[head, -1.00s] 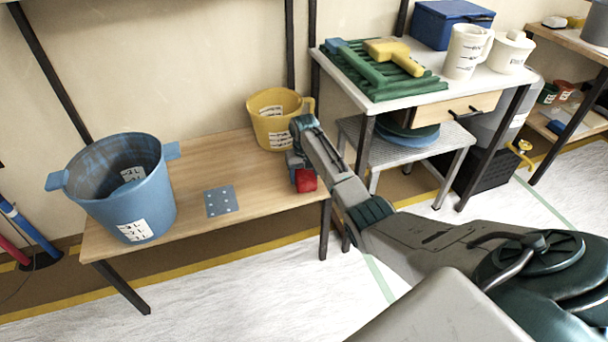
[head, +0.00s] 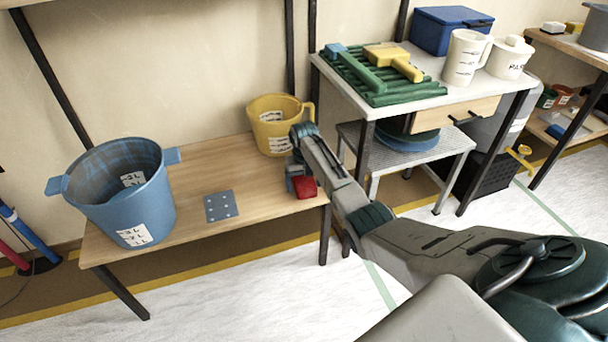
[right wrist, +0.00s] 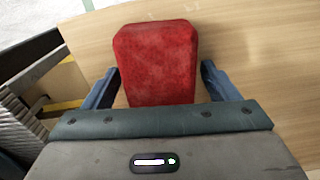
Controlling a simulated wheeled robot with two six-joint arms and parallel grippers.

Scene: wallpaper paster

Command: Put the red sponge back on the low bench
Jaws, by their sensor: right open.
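The red sponge (head: 304,187) lies on the low wooden bench (head: 262,203), near its right end. In the right wrist view the sponge (right wrist: 156,62) fills the middle, flat on the wood (right wrist: 250,50). My right gripper (right wrist: 160,85) is open, with one finger on each side of the sponge's near part and a visible gap on both sides. In the head view the right gripper (head: 296,180) is at the bench's right end, partly hidden by its own arm. The left gripper is not in view.
A blue bucket (head: 120,195) stands at the bench's left end and a yellow bucket (head: 275,125) at its back right. A blue-grey plate (head: 221,205) lies between. A white table (head: 425,92) with a green rack (head: 370,80) stands to the right.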

